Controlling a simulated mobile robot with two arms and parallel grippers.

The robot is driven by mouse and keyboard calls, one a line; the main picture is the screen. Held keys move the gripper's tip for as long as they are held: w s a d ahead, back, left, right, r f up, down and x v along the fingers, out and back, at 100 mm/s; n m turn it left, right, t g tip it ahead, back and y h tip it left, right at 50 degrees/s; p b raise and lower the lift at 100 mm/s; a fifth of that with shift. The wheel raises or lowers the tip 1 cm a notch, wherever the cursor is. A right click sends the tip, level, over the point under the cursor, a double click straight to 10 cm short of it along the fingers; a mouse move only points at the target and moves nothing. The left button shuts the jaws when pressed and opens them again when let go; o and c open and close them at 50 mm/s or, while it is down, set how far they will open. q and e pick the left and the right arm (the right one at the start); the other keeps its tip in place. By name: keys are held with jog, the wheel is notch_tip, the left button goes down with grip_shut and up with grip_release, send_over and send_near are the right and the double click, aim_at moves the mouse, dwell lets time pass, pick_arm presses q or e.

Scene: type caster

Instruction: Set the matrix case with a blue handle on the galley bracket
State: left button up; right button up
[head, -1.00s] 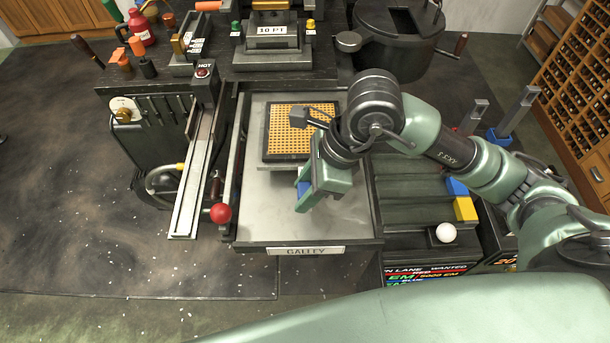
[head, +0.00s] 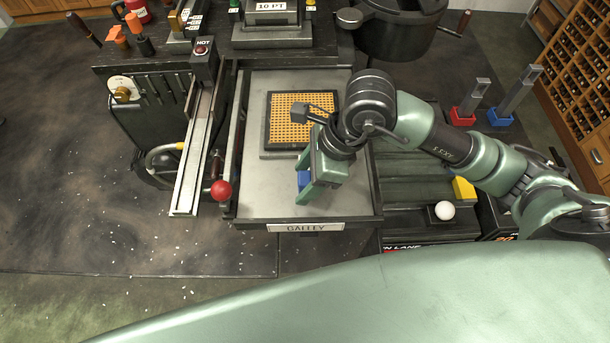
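The matrix case (head: 287,133) is a flat dark frame with an orange grid. It lies roughly level over the galley (head: 265,195), a grey tray with a "GALLEY" label on its front edge. Its blue handle (head: 303,180) shows between the fingers of my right gripper (head: 309,184), which appears shut on it. A light grey edge (head: 275,155) shows just under the case. I cannot tell whether this is the bracket, or whether the case touches it. My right arm hides the case's right side. My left gripper is not in view.
A lever with a red knob (head: 221,189) stands at the galley's left edge. Right of the galley are a dark grooved rack (head: 415,195), a yellow block (head: 463,190) and a white ball (head: 445,210). The caster's dark pot (head: 400,30) stands behind. The galley's front is bare.

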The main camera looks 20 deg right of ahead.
jog(key=shift+r, duration=0.1)
jog(key=shift+d+r, duration=0.15)
jog(key=shift+r, duration=0.1)
jog(key=b+v, duration=0.1)
jog(key=v, duration=1)
jog(key=shift+r, duration=0.15)
jog(key=shift+d, duration=0.1)
